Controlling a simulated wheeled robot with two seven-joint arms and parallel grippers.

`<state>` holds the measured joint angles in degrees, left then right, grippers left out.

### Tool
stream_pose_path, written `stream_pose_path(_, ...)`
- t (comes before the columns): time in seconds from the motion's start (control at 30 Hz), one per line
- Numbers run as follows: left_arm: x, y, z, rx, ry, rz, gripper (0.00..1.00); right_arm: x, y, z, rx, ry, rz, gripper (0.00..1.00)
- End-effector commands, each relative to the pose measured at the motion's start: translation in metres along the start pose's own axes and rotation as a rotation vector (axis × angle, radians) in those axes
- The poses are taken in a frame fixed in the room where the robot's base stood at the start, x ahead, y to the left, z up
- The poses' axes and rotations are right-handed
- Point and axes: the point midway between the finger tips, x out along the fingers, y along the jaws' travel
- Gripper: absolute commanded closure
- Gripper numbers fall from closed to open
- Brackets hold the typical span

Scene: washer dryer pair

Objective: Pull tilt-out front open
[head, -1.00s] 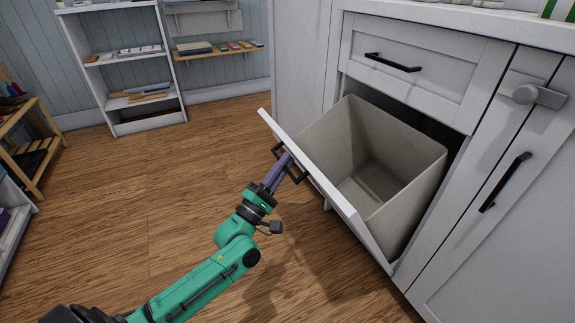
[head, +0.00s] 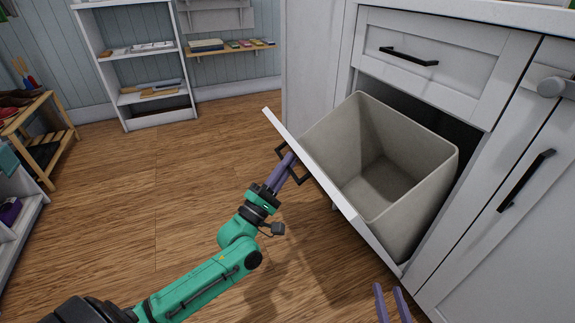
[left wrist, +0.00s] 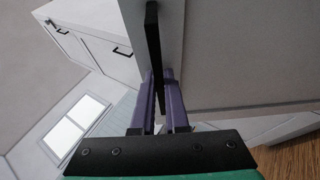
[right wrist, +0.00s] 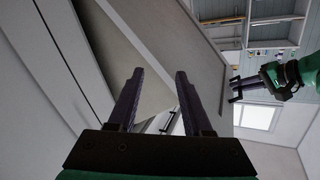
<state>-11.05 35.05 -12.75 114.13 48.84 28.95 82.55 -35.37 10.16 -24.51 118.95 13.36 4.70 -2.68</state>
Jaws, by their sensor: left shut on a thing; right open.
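The white tilt-out front (head: 330,190) leans outward from the cabinet, tilted open at the top. A beige bin (head: 385,150) sits behind it and looks empty. My left gripper (head: 289,165) is shut on the front's black handle (head: 283,152). In the left wrist view the handle (left wrist: 154,50) runs between the purple fingers (left wrist: 160,95). My right gripper (head: 392,300) is open and empty, low in front of the cabinet at the bottom of the head view. Its spread fingers (right wrist: 158,95) also show in the right wrist view.
A white drawer (head: 420,60) is above the opening, and a white door (head: 520,220) with a black handle is to the right. White shelves (head: 135,70) and a wooden rack (head: 40,135) stand at the left. The wooden floor between is clear.

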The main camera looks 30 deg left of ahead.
Motion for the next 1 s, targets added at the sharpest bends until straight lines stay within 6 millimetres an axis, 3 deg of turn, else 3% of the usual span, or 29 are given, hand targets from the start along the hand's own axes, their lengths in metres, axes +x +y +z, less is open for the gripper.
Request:
stream_pose_path(0.17,0.001,0.001,-0.001,0.002,0.0,0.002,1.0,0.0,0.0,0.0,0.0,0.0,0.0,0.5)
stream_pose_path(0.2,0.001,0.001,0.0,0.002,0.0,0.002,0.8,0.0,0.0,0.0,0.0,0.0,0.0,0.5)
stream_pose_path(0.27,0.001,0.001,0.0,0.001,0.0,0.002,0.58,0.0,0.0,0.0,0.0,-0.001,0.0,0.5)
stream_pose_path(0.57,0.0,0.001,0.0,0.001,-0.001,0.003,0.58,0.0,0.0,0.0,0.001,-0.002,0.0,0.5)
stream_pose_path(0.77,-0.016,0.001,0.0,0.001,0.0,-0.001,0.58,-0.003,-0.001,0.006,0.012,-0.026,0.003,0.5)
stream_pose_path(0.87,-0.031,0.001,0.001,0.001,-0.001,-0.004,0.58,-0.013,-0.002,0.025,0.029,-0.083,0.01,0.5)
stream_pose_path(0.93,-0.042,0.0,0.0,0.0,0.001,-0.004,0.58,-0.032,-0.001,0.059,0.045,-0.176,0.019,0.5)
stream_pose_path(1.0,-0.053,0.0,0.0,0.0,0.001,-0.003,0.58,-0.044,-0.003,0.076,0.062,-0.23,0.025,0.5)
